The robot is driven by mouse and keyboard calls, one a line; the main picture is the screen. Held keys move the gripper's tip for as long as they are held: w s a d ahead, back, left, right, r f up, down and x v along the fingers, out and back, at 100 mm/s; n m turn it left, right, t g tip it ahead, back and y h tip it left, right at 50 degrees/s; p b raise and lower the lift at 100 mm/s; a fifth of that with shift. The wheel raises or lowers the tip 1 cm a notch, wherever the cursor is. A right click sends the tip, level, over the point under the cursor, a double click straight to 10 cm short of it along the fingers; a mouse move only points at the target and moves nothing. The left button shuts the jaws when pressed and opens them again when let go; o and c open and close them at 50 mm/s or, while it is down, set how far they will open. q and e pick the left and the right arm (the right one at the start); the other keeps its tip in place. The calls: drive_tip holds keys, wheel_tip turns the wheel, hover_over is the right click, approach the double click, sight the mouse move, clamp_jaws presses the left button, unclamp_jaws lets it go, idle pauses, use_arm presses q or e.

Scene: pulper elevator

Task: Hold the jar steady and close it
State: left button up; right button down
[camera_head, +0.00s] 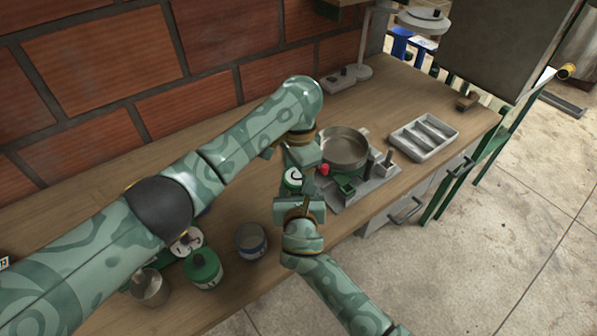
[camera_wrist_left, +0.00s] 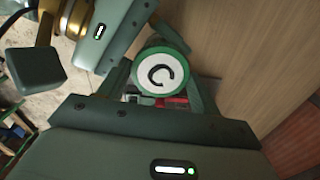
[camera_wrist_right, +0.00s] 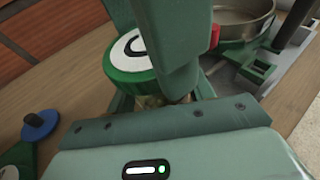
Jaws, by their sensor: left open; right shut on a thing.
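The jar (camera_wrist_right: 150,101) has a glass body, partly hidden, under a green lid (camera_wrist_right: 130,65) with a white top and a black mark. The lid sits on top of the jar; whether it is fully seated I cannot tell. In the head view the lid (camera_head: 292,178) shows between my two grippers. My right gripper (camera_head: 299,203) is shut on the jar from the front side. My left gripper (camera_wrist_left: 160,75) is open, with a finger on each side of the lid (camera_wrist_left: 161,73). Contact between those fingers and the lid is unclear.
A metal pan (camera_head: 345,146) stands on a grey stand (camera_head: 375,186) close right of the grippers. A compartment tray (camera_head: 424,138) lies farther right. A blue-grey tin (camera_head: 251,241), a green-lidded jar (camera_head: 203,268) and a metal cup (camera_head: 150,287) stand left. The brick wall (camera_head: 95,62) is behind.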

use_arm(q)
drive_tip(key=r, duration=0.3)
drive_tip(key=shift+d+r, duration=0.2)
drive_tip(key=shift+r, duration=0.15)
drive_tip(key=shift+c, duration=0.3)
drive_tip(key=r, duration=0.1)
drive_tip(key=r+n, duration=0.1)
drive_tip(key=w+r+n, duration=0.1)
drive_tip(key=shift+a+r+t, duration=0.15)
drive_tip(key=shift+a+t, duration=0.15)
drive_tip(key=shift+s+d+r+n, duration=0.1)
drive_tip(key=shift+s+n, duration=0.1)
drive_tip(key=shift+n, duration=0.5)
drive_tip(key=n, duration=0.2)
drive_tip(key=shift+s+d+n, duration=0.2)
drive_tip(key=shift+s+n, duration=0.1)
drive_tip(key=shift+f, duration=0.2)
drive_tip(key=shift+f, duration=3.9)
